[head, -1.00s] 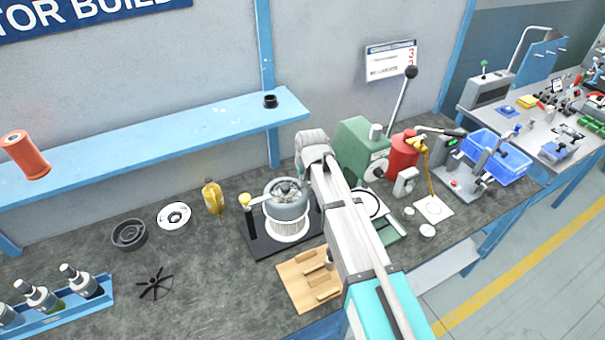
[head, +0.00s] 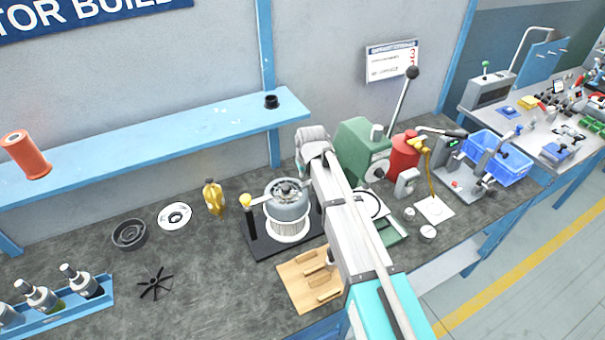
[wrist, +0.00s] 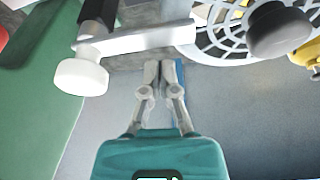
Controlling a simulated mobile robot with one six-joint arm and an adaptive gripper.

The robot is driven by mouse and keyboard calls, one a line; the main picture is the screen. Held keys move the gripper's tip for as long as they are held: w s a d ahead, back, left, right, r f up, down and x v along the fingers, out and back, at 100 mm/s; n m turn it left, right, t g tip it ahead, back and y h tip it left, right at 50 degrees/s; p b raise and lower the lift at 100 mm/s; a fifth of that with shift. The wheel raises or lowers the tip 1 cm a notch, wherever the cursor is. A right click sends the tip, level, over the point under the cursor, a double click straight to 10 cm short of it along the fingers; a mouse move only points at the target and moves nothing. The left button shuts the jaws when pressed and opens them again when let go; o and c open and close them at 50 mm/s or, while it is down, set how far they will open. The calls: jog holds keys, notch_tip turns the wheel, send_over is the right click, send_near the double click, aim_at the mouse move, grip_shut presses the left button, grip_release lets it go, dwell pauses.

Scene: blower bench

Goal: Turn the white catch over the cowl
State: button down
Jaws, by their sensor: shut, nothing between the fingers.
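The white catch (wrist: 130,42) shows in the wrist view as a pale bar with a round white knob (wrist: 82,77) at its left end. Its right end reaches the edge of the cowl's round grille (wrist: 225,32). A black post (wrist: 97,12) stands at the catch. My gripper (wrist: 160,66) is shut and empty, with its fingertips just below the bar in the picture, right of the knob; I cannot tell whether they touch it. In the head view the grey cowl (head: 288,208) sits on a white ribbed body, and my arm hides the catch.
A yellow knob (head: 246,200) on a second catch stands left of the cowl. A green machine (head: 362,150) and red can (head: 404,156) stand to the right. A wooden tray (head: 297,277) lies in front. Bench left of the black base is partly clear.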

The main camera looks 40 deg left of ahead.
dwell(0.3)
notch_tip(320, 180, up, 9)
jog(key=p, duration=0.9)
jog(key=shift+w+a+r, duration=0.2)
jog(key=shift+a, duration=0.1)
dwell(0.9)
